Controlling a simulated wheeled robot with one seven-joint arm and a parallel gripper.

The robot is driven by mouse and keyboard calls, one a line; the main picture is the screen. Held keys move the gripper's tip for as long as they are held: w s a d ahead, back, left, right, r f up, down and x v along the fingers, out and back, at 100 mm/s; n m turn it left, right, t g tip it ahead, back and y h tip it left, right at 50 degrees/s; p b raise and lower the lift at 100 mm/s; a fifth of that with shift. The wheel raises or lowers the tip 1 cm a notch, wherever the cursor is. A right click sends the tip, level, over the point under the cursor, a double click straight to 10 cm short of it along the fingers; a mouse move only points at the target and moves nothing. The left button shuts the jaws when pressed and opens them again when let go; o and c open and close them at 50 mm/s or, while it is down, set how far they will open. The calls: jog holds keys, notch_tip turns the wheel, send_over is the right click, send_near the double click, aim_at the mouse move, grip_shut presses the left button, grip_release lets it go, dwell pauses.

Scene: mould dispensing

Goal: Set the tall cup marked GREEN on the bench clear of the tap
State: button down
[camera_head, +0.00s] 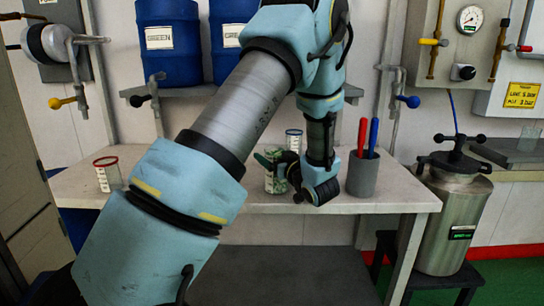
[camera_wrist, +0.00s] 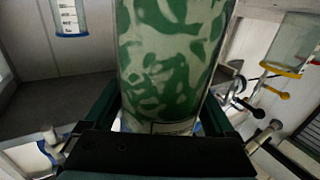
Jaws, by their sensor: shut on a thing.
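A tall clear cup with green and white marbled contents or coating (camera_head: 275,178) is at the middle of the bench (camera_head: 225,190). It fills the middle of the wrist view (camera_wrist: 172,60), with part of a pale label low on it. No word on it can be read. My gripper (camera_head: 276,166) is shut on this cup, one finger on each side. The cup looks upright at bench height; I cannot tell whether its base touches. The black-handled tap (camera_head: 152,92) is up and to the left, apart from the cup.
A red-rimmed cup (camera_head: 108,175) stands at the bench's left, a blue-rimmed cup (camera_head: 294,139) behind my gripper. A grey holder (camera_head: 362,176) with red and blue tools stands close right. Blue barrels (camera_head: 170,62) sit on the shelf. A blue-handled tap (camera_head: 398,98) is at right.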

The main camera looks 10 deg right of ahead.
grip_release()
jog(key=b+v, duration=0.1)
jog(key=v, duration=1.1)
jog(key=shift+d+r, duration=0.1)
